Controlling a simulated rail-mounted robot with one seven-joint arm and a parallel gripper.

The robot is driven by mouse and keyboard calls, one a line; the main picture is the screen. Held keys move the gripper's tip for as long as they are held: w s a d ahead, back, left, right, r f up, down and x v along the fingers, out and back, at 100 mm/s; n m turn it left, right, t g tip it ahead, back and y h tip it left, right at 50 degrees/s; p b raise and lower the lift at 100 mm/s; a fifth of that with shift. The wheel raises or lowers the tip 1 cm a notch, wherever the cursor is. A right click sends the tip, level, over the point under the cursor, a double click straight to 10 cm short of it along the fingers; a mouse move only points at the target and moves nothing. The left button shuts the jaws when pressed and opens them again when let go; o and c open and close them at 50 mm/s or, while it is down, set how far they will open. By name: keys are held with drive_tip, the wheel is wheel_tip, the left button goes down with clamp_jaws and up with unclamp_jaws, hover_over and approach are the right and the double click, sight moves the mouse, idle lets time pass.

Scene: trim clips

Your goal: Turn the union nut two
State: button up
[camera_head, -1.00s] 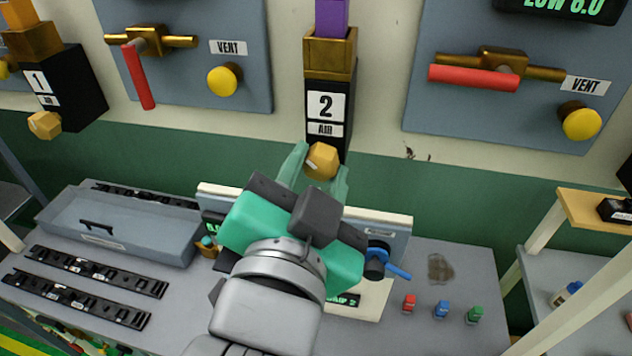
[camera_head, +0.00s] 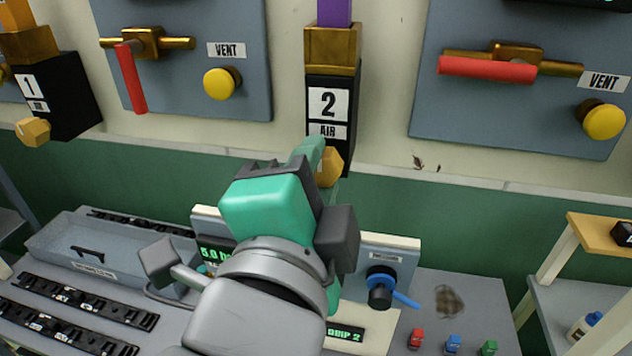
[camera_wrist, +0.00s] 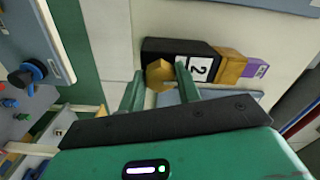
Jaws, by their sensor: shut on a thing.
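The union nut two, a yellow hexagonal nut (camera_head: 333,165), sits at the bottom of the black block labelled 2 AIR (camera_head: 330,95). My gripper (camera_head: 321,167) reaches up to it from below, with its green fingers around it. In the head view one finger covers the nut's left side and the other is mostly hidden. In the wrist view the nut (camera_wrist: 159,74) lies between the two fingertips (camera_wrist: 159,82), one on each side. The gripper is shut on the nut.
Block 1 with its own nut (camera_head: 34,131) is at left. Wall panels with red levers (camera_head: 487,69) and yellow VENT knobs (camera_head: 222,82) flank block 2.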

idle(0.4)
drive_tip(key=o, duration=1)
drive_tip(key=shift+c, duration=0.2)
drive_tip(key=s+a+b, duration=0.1)
drive_tip(key=s+b, duration=0.1)
drive_tip(key=s, duration=0.5)
drive_tip(key=shift+s+a+b, duration=0.25)
drive_tip(key=shift+s+b, duration=0.1)
drive_tip(key=shift+b, duration=0.05)
